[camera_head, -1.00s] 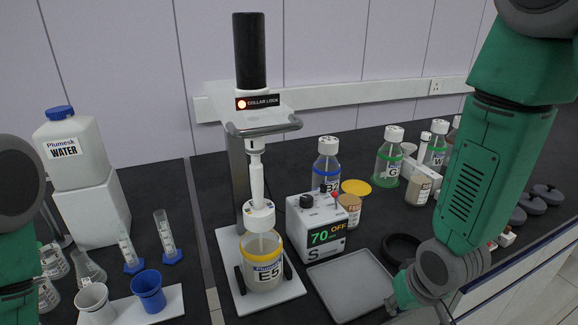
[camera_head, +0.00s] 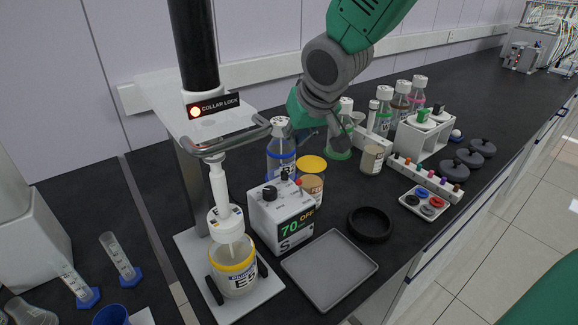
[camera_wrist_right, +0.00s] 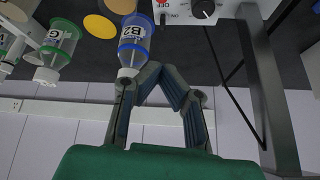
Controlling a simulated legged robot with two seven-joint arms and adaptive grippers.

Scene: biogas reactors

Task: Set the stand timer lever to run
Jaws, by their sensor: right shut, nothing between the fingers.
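The stand timer is a white box (camera_head: 282,215) with a black knob, a small lever (camera_head: 285,175) on top, a red part and a display reading 70 OFF. It stands beside the stand (camera_head: 188,185), which holds jar E5 (camera_head: 234,268) under a collar. In the right wrist view the box (camera_wrist_right: 232,10) shows at the top edge, with ON and OFF marks and a knob (camera_wrist_right: 204,9). My left gripper is out of view.
A blue-ringed bottle (camera_head: 281,158) and a yellow-lidded jar (camera_head: 311,184) stand close behind the box. A grey tray (camera_head: 330,270) and black ring (camera_head: 370,224) lie to its right. The stand's curved handle (camera_head: 225,146) juts out above, left of my gripper.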

